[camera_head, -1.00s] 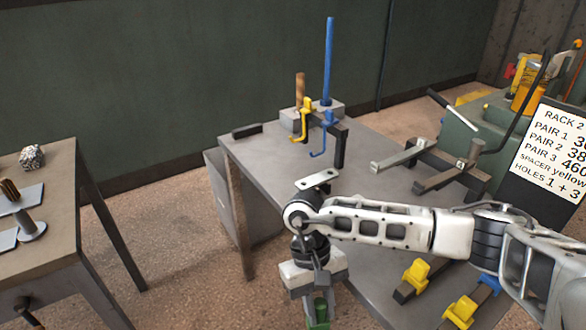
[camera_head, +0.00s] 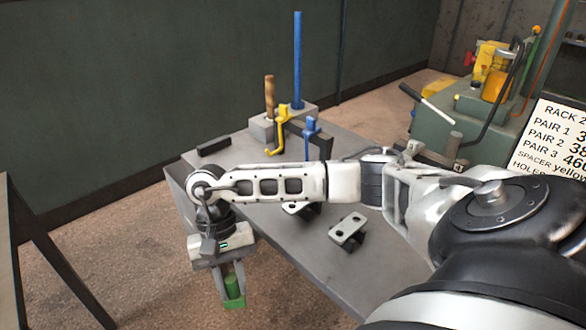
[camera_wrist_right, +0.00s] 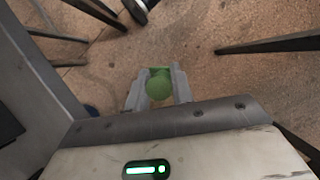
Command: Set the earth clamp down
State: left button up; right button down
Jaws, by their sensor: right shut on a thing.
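A green piece, which I take to be the earth clamp (camera_head: 233,288), is between the fingers of my right gripper (camera_head: 229,282). It also shows in the right wrist view as a round green shape (camera_wrist_right: 159,86) between the fingertips. The gripper points down and is shut on it. In the head view it hangs outside the near left edge of the grey bench (camera_head: 310,258). The wrist view shows bare floor beneath, so the clamp is in the air. The rest of the clamp's shape is hidden by the fingers. My left gripper is not in view.
On the bench stand a grey block (camera_head: 262,126) with a blue rod (camera_head: 298,60), yellow and blue hooks, and a fixture (camera_head: 348,230). My right arm covers much of the bench. A rack sign (camera_head: 555,145) and green machine (camera_head: 430,130) stand right. Another table is at far left.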

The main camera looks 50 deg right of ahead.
jog(key=w+d+r+m+t+h+b, duration=0.2)
jog(key=d+r+m+t+b, duration=0.15)
jog(key=d+r+m, duration=1.05)
jog(key=w+d+r+m+t+h+b, duration=0.1)
jog(key=d+r+m+t+h+b, duration=0.35)
jog(key=m, duration=1.45)
jog(key=w+d+f+y+p, duration=0.1)
jog(key=w+f, duration=0.2)
jog(key=w, duration=0.1)
jog(key=w+d+f+p, duration=0.1)
jog(key=w+d+f, duration=0.1)
jog(key=w, duration=0.3)
jog(key=w+d+f+y+p, duration=0.1)
jog(key=w+d+f+p, duration=0.1)
jog(key=w+f, duration=0.2)
jog(key=shift+w+f+m+t+y, duration=0.25)
jog(key=shift+f+m+t+y, duration=0.1)
jog(key=shift+m+t, duration=0.05)
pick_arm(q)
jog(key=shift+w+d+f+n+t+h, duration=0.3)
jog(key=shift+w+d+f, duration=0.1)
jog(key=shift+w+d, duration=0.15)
pick_arm(e)
jog(key=shift+f, duration=0.1)
jog(key=shift+f, duration=0.1)
